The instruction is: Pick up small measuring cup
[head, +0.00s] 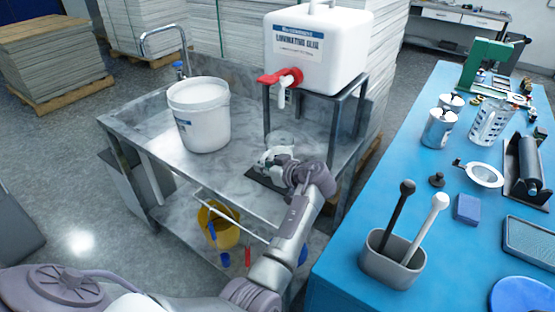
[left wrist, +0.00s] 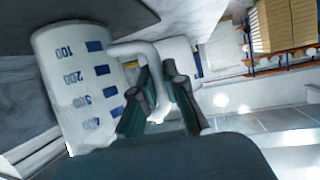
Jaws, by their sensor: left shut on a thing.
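The small measuring cup (left wrist: 75,85) is white with blue marks and numbers from 100 to 400, and fills the left side of the left wrist view. Its handle (left wrist: 135,50) passes between the fingers of my left gripper (left wrist: 160,85), which is shut on it. In the head view my left gripper (head: 272,158) is low over the marble counter, below the glue tank's tap. The cup (head: 280,138) shows only faintly there, just behind the gripper. I cannot tell whether the cup touches the counter. My right gripper is not in view.
The white glue tank (head: 318,55) with a red tap (head: 280,77) stands on a metal frame above the gripper. A white bucket (head: 199,115) is to the left on the counter (head: 150,130). A larger measuring jug (head: 491,122) stands on the crowded blue table (head: 375,185) at right.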

